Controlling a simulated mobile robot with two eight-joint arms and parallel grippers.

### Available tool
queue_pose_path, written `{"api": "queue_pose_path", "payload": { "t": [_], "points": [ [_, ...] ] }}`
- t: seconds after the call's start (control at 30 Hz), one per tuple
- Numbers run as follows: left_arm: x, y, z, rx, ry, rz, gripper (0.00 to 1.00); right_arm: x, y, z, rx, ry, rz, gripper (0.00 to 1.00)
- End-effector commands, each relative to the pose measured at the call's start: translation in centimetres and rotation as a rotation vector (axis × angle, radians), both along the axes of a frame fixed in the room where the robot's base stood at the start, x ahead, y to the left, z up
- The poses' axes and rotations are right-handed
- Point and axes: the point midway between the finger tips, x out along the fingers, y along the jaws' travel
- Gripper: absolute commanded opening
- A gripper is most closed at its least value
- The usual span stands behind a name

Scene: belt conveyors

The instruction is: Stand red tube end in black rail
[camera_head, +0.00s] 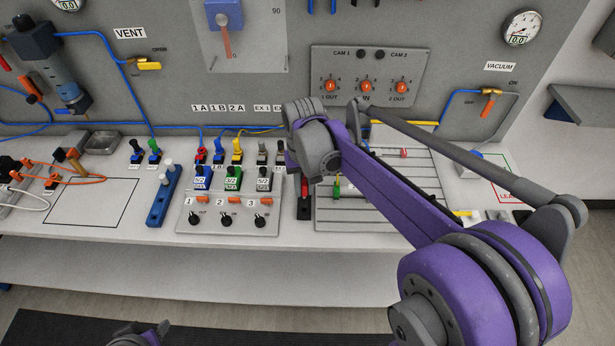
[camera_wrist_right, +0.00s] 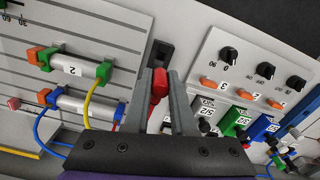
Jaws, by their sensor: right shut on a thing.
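My right gripper (camera_wrist_right: 158,74) is shut on the red tube end (camera_wrist_right: 158,86), which sits between its two fingers. The black rail (camera_wrist_right: 160,53) lies just beyond the fingertips in the right wrist view. I cannot tell whether the tube end touches the rail. In the head view the black rail (camera_head: 303,212) stands between the valve panel and the grooved plate, partly covered by my right arm. My right wrist hides the gripper's fingers there.
The valve panel (camera_head: 222,228) with knobs and coloured valves is left of the black rail. The grooved plate (camera_head: 365,215) with cylinders (camera_wrist_right: 75,68) is on the other side. A blue rail (camera_head: 160,205) stands farther left. Several tubes cross the bench and back panel.

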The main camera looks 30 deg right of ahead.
Motion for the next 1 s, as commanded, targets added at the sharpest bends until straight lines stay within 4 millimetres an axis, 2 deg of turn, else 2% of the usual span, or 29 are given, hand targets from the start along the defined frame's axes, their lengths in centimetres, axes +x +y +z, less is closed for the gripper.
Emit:
{"api": "queue_pose_path", "payload": {
  "t": [0.03,0.13,0.63,1.0],
  "points": [
    [0.4,0.0,0.9,0.000,-0.008,0.000,0.50,0.2,0.0,0.3,0.000,-0.005,0.000,0.00],
    [0.4,0.0,0.9,0.000,-0.008,0.000,0.50,0.0,0.1,-0.3,0.000,-0.003,0.000,0.00],
    [-0.9,0.0,-2.2,0.000,0.017,0.000,0.50,-0.2,0.1,-4.5,0.000,0.000,0.000,0.00],
    [-0.9,0.0,-2.3,0.000,0.018,0.000,0.50,-0.1,0.1,-4.7,-0.001,-0.002,0.000,0.00]
  ]
}}
